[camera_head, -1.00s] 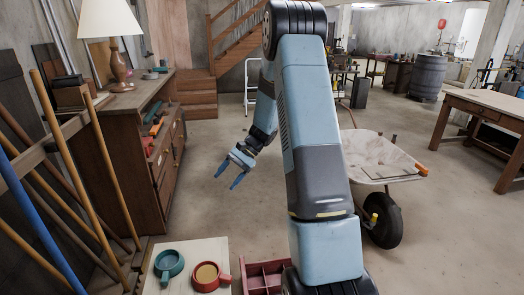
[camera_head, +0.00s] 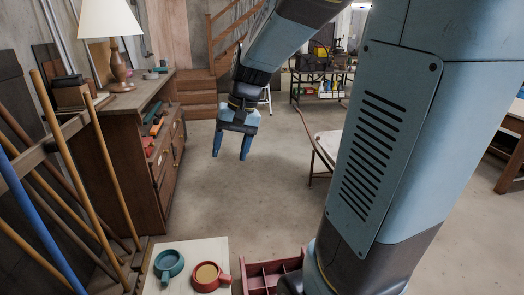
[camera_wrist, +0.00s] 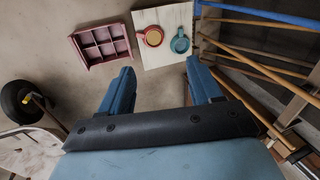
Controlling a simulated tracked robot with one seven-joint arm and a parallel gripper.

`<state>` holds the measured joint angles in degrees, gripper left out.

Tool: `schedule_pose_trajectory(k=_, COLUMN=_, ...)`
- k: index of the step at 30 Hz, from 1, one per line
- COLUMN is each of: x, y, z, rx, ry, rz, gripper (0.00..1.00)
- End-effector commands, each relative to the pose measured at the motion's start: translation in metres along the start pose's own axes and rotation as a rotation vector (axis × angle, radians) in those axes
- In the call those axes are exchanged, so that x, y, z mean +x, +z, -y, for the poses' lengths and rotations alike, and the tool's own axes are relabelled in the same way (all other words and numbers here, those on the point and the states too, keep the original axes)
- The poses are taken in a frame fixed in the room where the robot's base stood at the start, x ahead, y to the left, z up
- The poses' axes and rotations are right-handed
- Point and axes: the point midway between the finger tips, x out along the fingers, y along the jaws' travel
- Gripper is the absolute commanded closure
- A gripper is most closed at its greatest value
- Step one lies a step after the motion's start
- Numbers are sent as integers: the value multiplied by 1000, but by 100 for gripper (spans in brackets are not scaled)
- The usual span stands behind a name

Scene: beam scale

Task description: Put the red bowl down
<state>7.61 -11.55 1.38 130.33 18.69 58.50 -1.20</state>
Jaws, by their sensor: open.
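The red bowl (camera_head: 196,285), with a handle and a tan inside, rests upright on a pale board (camera_head: 215,249) at the bottom of the head view. A teal bowl (camera_head: 160,268) with a handle stands beside it, to the left. In the wrist view the red bowl (camera_wrist: 145,37) and teal bowl (camera_wrist: 174,45) lie beyond my fingers. My gripper (camera_head: 230,157) is open and empty, in the air well away from the bowls, fingers pointing down in the head view. Its two spread fingers also show in the wrist view (camera_wrist: 160,68).
A dark pink compartment box (camera_wrist: 85,50) lies close to the board. Long poles (camera_head: 105,165) lean at the left, before a wooden cabinet (camera_head: 140,185) with a lamp on it. A wheelbarrow (camera_wrist: 35,150) shows at the wrist view's left. The floor behind the board is clear.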

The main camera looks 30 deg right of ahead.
Motion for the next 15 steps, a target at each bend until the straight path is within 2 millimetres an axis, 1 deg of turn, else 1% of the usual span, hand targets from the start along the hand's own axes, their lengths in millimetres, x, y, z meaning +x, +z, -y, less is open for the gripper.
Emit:
schedule_pose_trajectory(k=1, x=-8, y=12, z=0, rx=-26, ry=16, rz=-31, gripper=36)
schedule_pose_trajectory(k=6, x=-29, y=45, z=-3, rx=-107, ry=71, rz=-130, gripper=36)
schedule_pose_trajectory(k=15, x=-56, y=100, z=-16, rx=-238, ry=158, rz=-310, gripper=36)
